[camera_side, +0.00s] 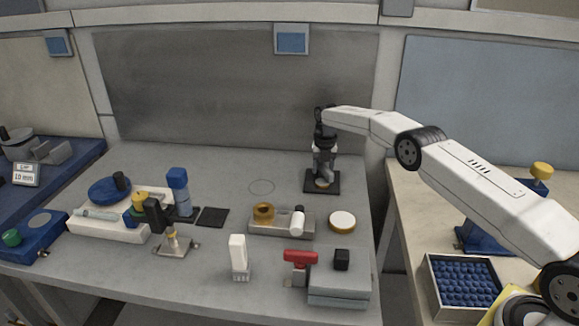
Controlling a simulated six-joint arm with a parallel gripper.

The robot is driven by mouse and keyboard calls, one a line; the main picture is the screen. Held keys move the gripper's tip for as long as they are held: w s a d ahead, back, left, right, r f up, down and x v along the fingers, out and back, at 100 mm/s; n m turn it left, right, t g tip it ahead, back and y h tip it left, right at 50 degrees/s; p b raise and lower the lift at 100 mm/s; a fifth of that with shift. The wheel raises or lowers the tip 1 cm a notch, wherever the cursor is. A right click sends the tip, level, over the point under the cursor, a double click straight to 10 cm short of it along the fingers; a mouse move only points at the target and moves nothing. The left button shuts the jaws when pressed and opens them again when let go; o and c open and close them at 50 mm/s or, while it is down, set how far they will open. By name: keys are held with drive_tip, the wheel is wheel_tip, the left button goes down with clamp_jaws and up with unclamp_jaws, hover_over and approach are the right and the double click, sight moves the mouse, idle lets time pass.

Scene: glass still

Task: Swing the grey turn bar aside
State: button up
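My gripper (323,178) points down at the back right of the grey bench (210,270), low over a dark square pad (334,189). A small pale round piece (322,184) shows at its fingertips. The fingers are too small to tell open from shut. I cannot make out a grey turn bar with certainty. A grey block (340,284) at the front right has a black knob (341,259) on top. A red handle (300,258) stands at its left edge. My gripper is well behind both and apart from them.
A metal plate (276,231) holds a brass ring (264,212) and a white cylinder (298,221). A white block (238,253) stands in front. Blue and white fixtures fill the left. A tray of blue pieces (437,302) is right. The back left is clear.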

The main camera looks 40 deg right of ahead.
sight(323, 164)
drive_tip(key=m, duration=0.5)
drive_tip(key=shift+m, duration=0.3)
drive_tip(key=shift+r, duration=0.1)
clamp_jaws()
drive_tip(key=shift+o, duration=0.2)
unclamp_jaws()
drive_tip(key=shift+r, duration=0.1)
drive_tip(key=shift+r, duration=2.4)
